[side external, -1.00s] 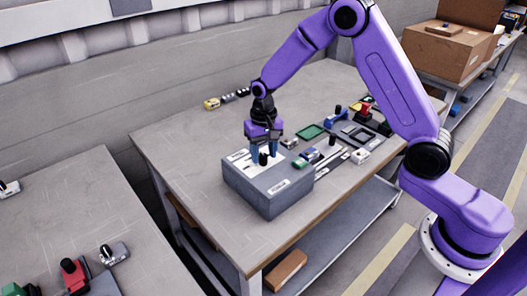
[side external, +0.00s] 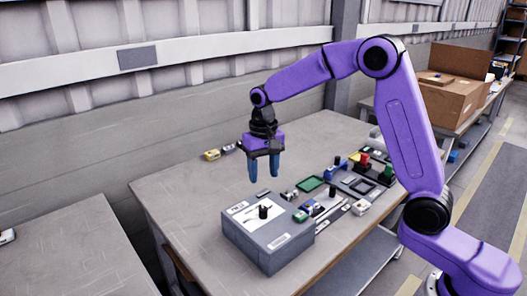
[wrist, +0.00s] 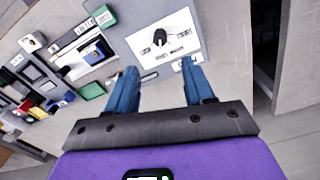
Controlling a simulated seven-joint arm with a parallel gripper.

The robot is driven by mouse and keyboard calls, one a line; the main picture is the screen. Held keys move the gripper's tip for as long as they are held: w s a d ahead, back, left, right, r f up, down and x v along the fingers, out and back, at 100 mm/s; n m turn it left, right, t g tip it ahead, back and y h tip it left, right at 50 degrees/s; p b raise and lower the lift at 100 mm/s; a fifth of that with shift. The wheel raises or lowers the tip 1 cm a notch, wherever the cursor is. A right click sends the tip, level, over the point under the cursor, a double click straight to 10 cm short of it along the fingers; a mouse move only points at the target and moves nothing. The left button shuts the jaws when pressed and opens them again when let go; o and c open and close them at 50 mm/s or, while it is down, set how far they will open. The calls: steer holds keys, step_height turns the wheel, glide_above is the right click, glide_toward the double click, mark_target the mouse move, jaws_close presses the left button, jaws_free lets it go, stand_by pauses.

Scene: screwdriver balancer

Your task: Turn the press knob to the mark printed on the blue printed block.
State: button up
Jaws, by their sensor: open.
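The press knob (side external: 263,212) is small and black, standing on a white label plate on top of a grey box (side external: 285,257). In the wrist view the knob (wrist: 159,38) has printed words around it, too small to read surely. My gripper (side external: 263,177) is open and empty, fingers pointing down, above the knob and apart from it. Its blue fingers (wrist: 159,66) also show in the wrist view. A blue block with a pale face, probably the blue printed block (side external: 311,207), lies just right of the box; it also shows in the wrist view (wrist: 95,52). Its mark is unreadable.
Several small parts crowd the table right of the box, including a green-rimmed tray (side external: 312,184) and a blue piece with a black knob (side external: 335,172). Small yellow and dark pieces (side external: 213,155) lie at the back. The table's left part is clear.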

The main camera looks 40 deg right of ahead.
step_height(320, 180, up, 6)
steer(key=shift+f, duration=0.15)
steer(key=shift+s, duration=0.1)
steer(key=s+a+n, duration=0.2)
steer(key=s+n, duration=0.2)
steer(key=s, duration=0.5)
steer(key=s+a+n, duration=0.2)
steer(key=s+n, duration=0.2)
steer(key=s, duration=0.4)
steer(key=s+d+f+n, duration=0.2)
steer(key=s+d+n, duration=0.1)
steer(key=s, duration=0.5)
steer(key=s+d+f+n, duration=0.2)
steer(key=s+d+n, duration=0.1)
steer(key=s, duration=0.6)
steer(key=shift+s+d+f+n, duration=0.2)
steer(key=shift+f+n, duration=0.1)
steer(key=shift+n, duration=0.5)
